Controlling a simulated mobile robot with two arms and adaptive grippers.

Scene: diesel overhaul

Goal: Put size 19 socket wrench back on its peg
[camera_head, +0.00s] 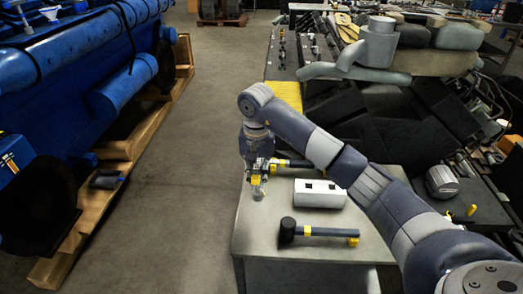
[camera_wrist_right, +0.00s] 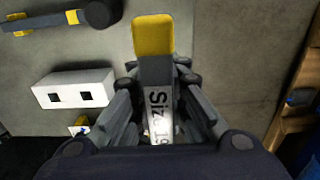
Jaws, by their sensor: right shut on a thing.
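My right gripper (camera_head: 257,178) is shut on the size 19 socket wrench, over the left edge of the grey table (camera_head: 265,240). In the right wrist view the wrench (camera_wrist_right: 154,38) has a yellow end and a grey shaft labelled "Size 19", pinched between the fingers (camera_wrist_right: 156,78). In the head view only its lower part (camera_head: 258,193) shows below the fingers. I cannot make out a peg for it. My left gripper is not in view.
A white block (camera_head: 320,193) with square holes lies on the table, right of the gripper. A black mallet (camera_head: 320,231) lies in front of it. Another yellow-ended tool (camera_head: 296,163) lies behind. A blue engine (camera_head: 80,60) on wooden beams stands left, across clear floor.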

